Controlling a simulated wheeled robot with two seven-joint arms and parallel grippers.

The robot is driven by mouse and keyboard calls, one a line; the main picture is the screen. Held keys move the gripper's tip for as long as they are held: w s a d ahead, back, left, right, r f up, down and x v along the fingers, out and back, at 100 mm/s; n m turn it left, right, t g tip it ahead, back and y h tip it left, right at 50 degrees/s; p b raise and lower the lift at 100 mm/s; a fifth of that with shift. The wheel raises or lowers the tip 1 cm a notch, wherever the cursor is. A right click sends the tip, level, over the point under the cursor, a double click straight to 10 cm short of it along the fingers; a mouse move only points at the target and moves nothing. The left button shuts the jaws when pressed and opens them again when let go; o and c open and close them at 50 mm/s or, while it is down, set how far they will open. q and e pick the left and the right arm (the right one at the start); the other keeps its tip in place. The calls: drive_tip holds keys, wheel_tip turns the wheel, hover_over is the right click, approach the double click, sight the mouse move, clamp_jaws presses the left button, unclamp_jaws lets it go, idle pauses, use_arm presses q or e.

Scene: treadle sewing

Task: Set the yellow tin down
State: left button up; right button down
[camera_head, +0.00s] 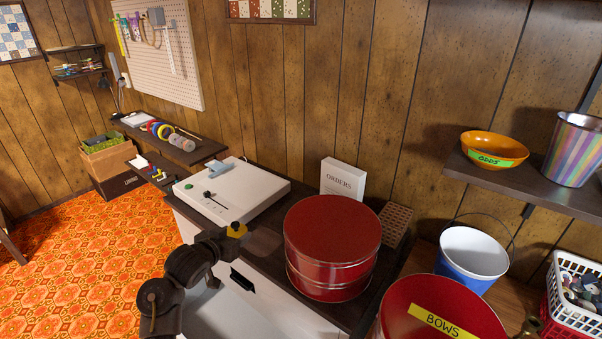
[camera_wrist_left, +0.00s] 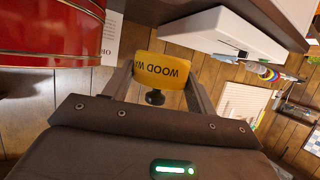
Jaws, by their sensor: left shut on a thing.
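The yellow tin (camera_head: 237,228) is small and carries a dark label reading "WOOD W…" in the left wrist view (camera_wrist_left: 163,68). My left gripper (camera_head: 230,234) is shut on it, with one finger on each side. In the head view it is at the front edge of the dark counter (camera_head: 262,243), between the white machine and the large red tin. I cannot tell whether the yellow tin touches the counter. A dark knob shows at the tin in the left wrist view. My right gripper is out of view.
The large red tin (camera_head: 330,250) stands right of my left gripper. A white machine (camera_head: 232,190) with a lever lies behind left. An "ORDERS" box (camera_head: 342,180) and a perforated brown block (camera_head: 397,222) stand behind. A red "BOWS" tin (camera_head: 405,300) is front right. Bare counter shows between machine and red tin.

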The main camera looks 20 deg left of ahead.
use_arm(q)
drive_tip(key=s+d+r, duration=0.1)
drive_tip(key=d+r, duration=0.6)
drive_tip(key=r, duration=0.3)
drive_tip(key=s+d+r, duration=0.1)
drive_tip(key=d+r, duration=0.6)
drive_tip(key=r, duration=0.3)
drive_tip(key=shift+d, duration=0.4)
drive_tip(key=shift+s, duration=0.1)
